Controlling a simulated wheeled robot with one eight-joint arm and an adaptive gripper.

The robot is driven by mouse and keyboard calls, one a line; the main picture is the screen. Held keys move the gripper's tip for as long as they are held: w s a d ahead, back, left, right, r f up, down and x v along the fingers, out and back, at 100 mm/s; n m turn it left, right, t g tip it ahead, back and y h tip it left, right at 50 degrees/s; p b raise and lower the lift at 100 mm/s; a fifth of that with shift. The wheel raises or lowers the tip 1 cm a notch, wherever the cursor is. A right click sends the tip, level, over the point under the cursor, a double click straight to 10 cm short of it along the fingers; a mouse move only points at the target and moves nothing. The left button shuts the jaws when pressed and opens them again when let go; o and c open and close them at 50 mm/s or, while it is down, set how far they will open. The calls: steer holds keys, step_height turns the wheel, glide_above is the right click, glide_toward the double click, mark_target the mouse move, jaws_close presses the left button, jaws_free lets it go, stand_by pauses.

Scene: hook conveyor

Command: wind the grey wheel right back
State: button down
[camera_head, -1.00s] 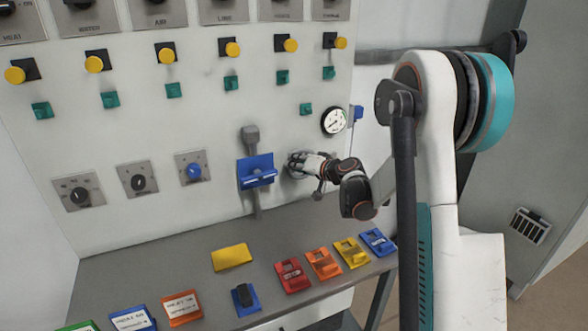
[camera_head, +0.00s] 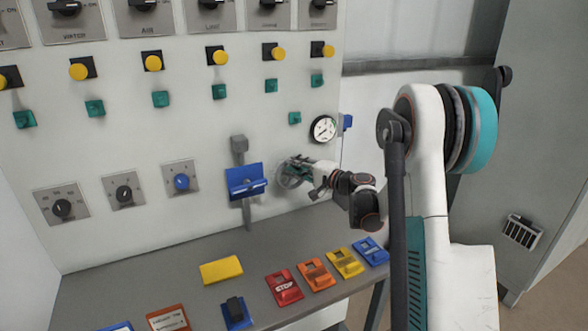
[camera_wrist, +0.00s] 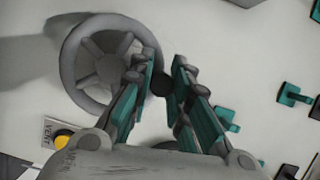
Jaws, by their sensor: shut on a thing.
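The grey wheel (camera_wrist: 106,66), a spoked handwheel, is mounted on the upright panel and fills the upper left of the wrist view. In the head view the wheel (camera_head: 284,182) is partly hidden by my gripper (camera_head: 302,168), which reaches in from the right. In the wrist view my gripper (camera_wrist: 166,80) has its two teal-padded fingers at the wheel's right edge. A dark round knob (camera_wrist: 179,88) shows between the fingertips, and the gripper is shut on it. The left finger overlaps the rim. How the knob joins the wheel is hidden.
A blue lever plate (camera_head: 245,181) stands close left of the wheel. A round gauge (camera_head: 323,129) is above right. A grey shelf (camera_head: 150,268) below carries red, orange, yellow and blue blocks. A yellow button (camera_wrist: 66,140) sits near the wheel in the wrist view.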

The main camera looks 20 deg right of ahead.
steer(key=shift+d, duration=0.15)
stand_by(0.4)
steer(key=c, duration=1.5)
jaws_free()
steer(key=v, duration=1.2)
steer(key=shift+f, duration=0.15)
